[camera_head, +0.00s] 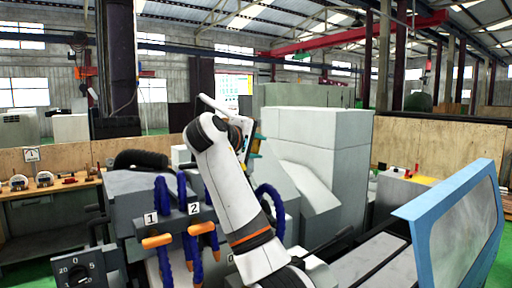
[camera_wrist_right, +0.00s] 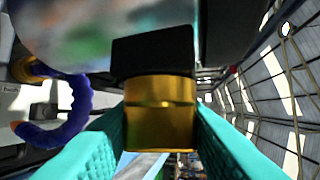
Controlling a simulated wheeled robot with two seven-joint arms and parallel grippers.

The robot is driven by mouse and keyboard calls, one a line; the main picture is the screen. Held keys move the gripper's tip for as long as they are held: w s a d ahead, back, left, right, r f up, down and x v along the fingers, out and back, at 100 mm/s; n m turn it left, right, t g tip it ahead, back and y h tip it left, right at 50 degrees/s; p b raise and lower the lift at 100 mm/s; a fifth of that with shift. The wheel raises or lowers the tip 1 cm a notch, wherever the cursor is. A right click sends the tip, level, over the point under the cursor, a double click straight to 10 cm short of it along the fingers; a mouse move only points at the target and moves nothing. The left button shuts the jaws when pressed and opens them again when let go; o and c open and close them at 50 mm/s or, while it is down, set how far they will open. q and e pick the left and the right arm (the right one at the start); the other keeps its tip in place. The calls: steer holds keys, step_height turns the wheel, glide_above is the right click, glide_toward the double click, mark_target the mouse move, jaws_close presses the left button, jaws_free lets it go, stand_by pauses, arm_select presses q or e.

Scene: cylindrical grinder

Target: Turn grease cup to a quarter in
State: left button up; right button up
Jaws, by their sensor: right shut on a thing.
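The grease cup (camera_wrist_right: 160,108) is a shiny brass-gold cylinder in the middle of the right wrist view. It meets a black block (camera_wrist_right: 153,52) at its upper end in the picture. The teal ribbed fingers of my right gripper (camera_wrist_right: 160,125) lie on both sides of the cup and are shut on it. In the head view my right gripper (camera_head: 256,146) shows as small teal fingertips beyond my white arm, beside the grey machine. How far the cup is turned cannot be read. My left gripper is not in view.
Blue coolant hoses with orange nozzles (camera_head: 157,241) stand left of my right arm, near labels 1 and 2. A dial (camera_head: 77,271) is at lower left. A blue-framed guard (camera_head: 451,214) stands at right. A blue hose (camera_wrist_right: 72,115) curves left of the cup in the wrist view.

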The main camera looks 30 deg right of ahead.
steer(key=m+y, duration=0.1)
steer(key=y, duration=0.2)
steer(key=g+y, duration=0.1)
steer(key=y, duration=0.1)
steer(key=shift+m+g+y, duration=0.3)
steer(key=shift+m+y, duration=0.1)
steer(key=m+g+y, duration=0.1)
steer(key=y, duration=0.4)
steer(key=shift+f+y, duration=0.1)
steer(key=shift+y, duration=0.3)
steer(key=o, duration=1)
steer(key=v, duration=0.7)
steer(key=shift+r, duration=0.25)
